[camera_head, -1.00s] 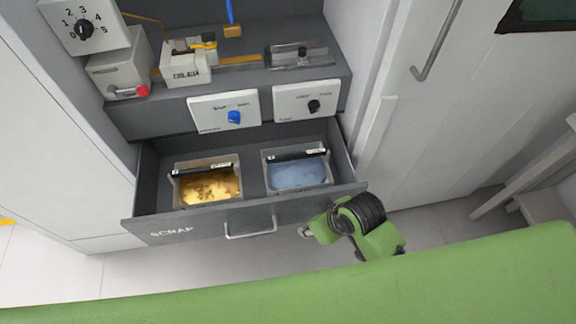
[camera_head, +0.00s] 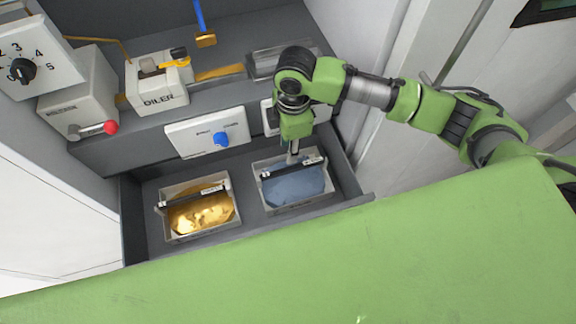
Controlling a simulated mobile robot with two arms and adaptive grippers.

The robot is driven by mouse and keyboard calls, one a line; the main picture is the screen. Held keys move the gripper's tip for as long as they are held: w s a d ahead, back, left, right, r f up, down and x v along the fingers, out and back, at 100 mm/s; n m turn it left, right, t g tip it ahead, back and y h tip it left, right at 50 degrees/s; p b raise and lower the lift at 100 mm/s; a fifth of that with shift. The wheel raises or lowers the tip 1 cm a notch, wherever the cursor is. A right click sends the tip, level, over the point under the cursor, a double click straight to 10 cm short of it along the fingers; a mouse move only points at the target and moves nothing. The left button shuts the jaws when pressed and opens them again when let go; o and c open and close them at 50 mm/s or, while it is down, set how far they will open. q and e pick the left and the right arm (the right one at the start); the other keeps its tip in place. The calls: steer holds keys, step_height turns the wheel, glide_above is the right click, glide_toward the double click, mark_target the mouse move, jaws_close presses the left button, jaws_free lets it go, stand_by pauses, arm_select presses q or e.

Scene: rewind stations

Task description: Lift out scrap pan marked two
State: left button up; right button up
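The open scrap drawer (camera_head: 255,226) holds two pans side by side. The left pan (camera_head: 174,228) contains gold-coloured scrap, and the right pan (camera_head: 262,198) contains blue-grey scrap. Each has a dark bar handle with a small white label across its top. I cannot read which label says two. My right gripper (camera_head: 292,157) points down at the handle of the blue-grey pan, over its middle. Its fingers are small and partly hidden, so I cannot tell whether they are open or touching the handle. My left gripper is out of view.
Above the drawer are a panel with a blue knob (camera_head: 221,139) and another panel partly behind my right arm. An oiler (camera_head: 158,98) and a box with a red knob (camera_head: 110,127) stand on the shelf. The drawer's front is mostly hidden by my green body.

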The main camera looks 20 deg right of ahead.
steer(key=w+d, duration=0.1)
glide_above(293, 167)
steer(key=f, duration=0.6)
steer(key=shift+w+d+f, duration=0.1)
steer(key=shift+w+f, duration=0.2)
steer(key=shift+w, duration=0.05)
steer(key=shift+f, duration=0.35)
steer(key=shift+s+f, duration=0.1)
steer(key=shift+f, duration=0.45)
step_height(293, 167, down, 4)
steer(key=shift+s+f, duration=0.15)
steer(key=shift+f, duration=0.1)
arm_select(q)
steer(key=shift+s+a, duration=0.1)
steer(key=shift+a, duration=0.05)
